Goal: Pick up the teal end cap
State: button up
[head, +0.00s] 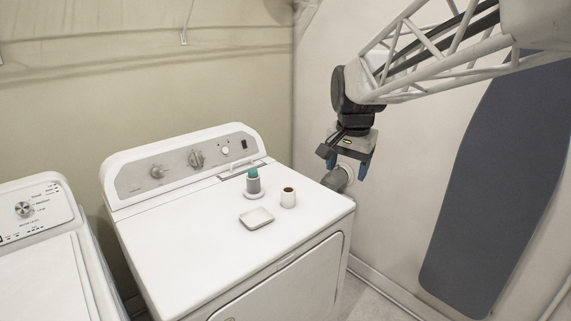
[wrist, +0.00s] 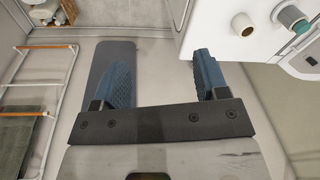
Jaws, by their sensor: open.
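The teal end cap (head: 253,173) sits on top of a grey cylinder (head: 253,185), which stands upright on a round white base on the dryer top. In the wrist view the teal cap (wrist: 301,27) shows near the upper right edge, on the end of the grey cylinder (wrist: 287,14). My gripper (head: 346,168) is open and empty, with blue fingers pointing down. It is to the right of the cap, beyond the dryer's right edge and apart from everything on it. In the wrist view my open gripper (wrist: 160,75) has nothing between its fingers.
A white cylinder with a brown top (head: 288,198) stands right of the cap, and a small white square dish (head: 256,218) lies in front. The white dryer (head: 180,245) has a raised control panel behind. A dark ironing board (head: 495,190) stands against the right wall.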

jog(key=w+a+f+m, duration=0.1)
jog(key=w+a+m, duration=0.1)
jog(key=w+a, duration=0.55)
jog(key=w+a+f+m, duration=0.15)
jog(key=w+a, duration=0.25)
jog(key=w, duration=0.7)
jog(key=m+g, duration=0.2)
jog(key=m, duration=0.2)
send_over(252, 171)
jog(key=f, duration=1)
jog(key=shift+s+d, duration=0.1)
jog(key=shift+d, duration=0.2)
jog(key=shift+w+a+f+m, duration=0.25)
jog(key=shift+w+a+f, duration=0.05)
jog(key=shift+a, duration=0.15)
jog(key=shift+f, duration=0.15)
jog(key=shift+f, duration=1.15)
jog(key=shift+f, duration=0.15)
jog(key=shift+f, duration=2.45)
